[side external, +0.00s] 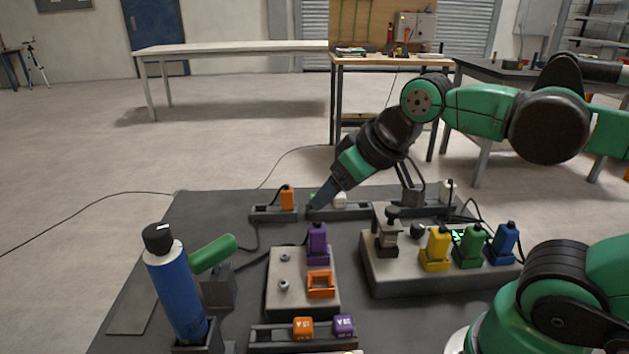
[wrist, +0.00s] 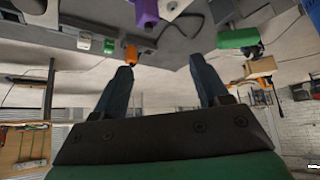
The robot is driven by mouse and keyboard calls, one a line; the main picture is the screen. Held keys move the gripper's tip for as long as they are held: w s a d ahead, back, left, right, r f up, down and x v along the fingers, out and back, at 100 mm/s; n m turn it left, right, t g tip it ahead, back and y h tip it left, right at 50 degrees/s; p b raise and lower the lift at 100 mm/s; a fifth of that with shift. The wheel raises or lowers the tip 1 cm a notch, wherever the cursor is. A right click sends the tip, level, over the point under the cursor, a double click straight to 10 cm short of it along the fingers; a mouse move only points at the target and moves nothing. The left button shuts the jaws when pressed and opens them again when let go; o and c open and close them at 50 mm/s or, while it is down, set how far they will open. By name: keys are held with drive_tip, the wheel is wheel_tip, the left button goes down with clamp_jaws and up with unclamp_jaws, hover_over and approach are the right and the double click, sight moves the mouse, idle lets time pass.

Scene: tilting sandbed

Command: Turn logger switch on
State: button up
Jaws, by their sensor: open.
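No part is readably labelled as the logger switch, so I cannot tell which one it is. The right grey board (side external: 375,278) carries a grey device with a dark top (side external: 388,238), a small dark knob (side external: 417,230) and a green circuit board partly hidden behind plugs. The left grey board (side external: 300,300) carries small metal fittings (side external: 284,284), a purple plug (side external: 317,240) and an empty orange socket frame (side external: 320,285). My gripper (side external: 318,202) points down and left above the back of the bench, near the rear strip. In the wrist view my gripper (wrist: 161,62) is open, with nothing between its fingers.
Yellow (side external: 435,250), green (side external: 470,248) and blue (side external: 505,243) plugs stand on the right board. An orange plug (side external: 287,199) stands in the rear strip. A blue bottle (side external: 173,295) and a green handle (side external: 213,253) stand at left. Cables lie behind the boards.

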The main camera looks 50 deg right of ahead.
drive_tip(key=s+d+m+g+h, duration=0.1)
drive_tip(key=d+m+g, duration=0.15)
drive_tip(key=d, duration=0.55)
drive_tip(key=m+g+y, duration=0.1)
drive_tip(key=m+g, duration=0.1)
drive_tip(key=g, duration=0.3)
hover_over(419, 224)
wheel_tip(419, 224, down, 6)
drive_tip(key=shift+f, duration=3.2)
clamp_jaws()
